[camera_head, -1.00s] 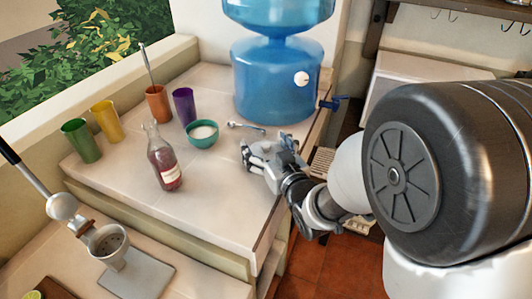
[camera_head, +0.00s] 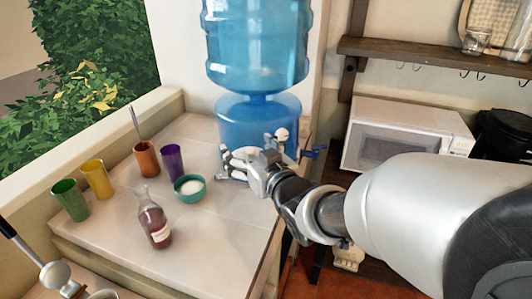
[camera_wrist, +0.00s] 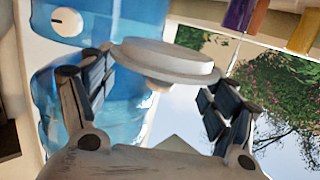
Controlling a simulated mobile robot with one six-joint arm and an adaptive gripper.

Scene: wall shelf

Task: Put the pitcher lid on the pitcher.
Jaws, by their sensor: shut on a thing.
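My gripper (camera_head: 250,165) is over the back right of the white counter, in front of the blue water dispenser. In the wrist view its two dark-padded fingers (camera_wrist: 160,88) are on either side of a pale, round, flat-rimmed lid (camera_wrist: 165,58) with a small knob underneath. I take this to be the pitcher lid; it is held between the fingers. I cannot make out a pitcher in either view.
The water dispenser (camera_head: 258,120) stands close behind the gripper. A teal bowl (camera_head: 190,188), a glass bottle of red liquid (camera_head: 154,222), and purple (camera_head: 173,160), orange (camera_head: 147,158), yellow (camera_head: 97,179) and green (camera_head: 70,200) cups stand left. A microwave (camera_head: 395,138) is at right.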

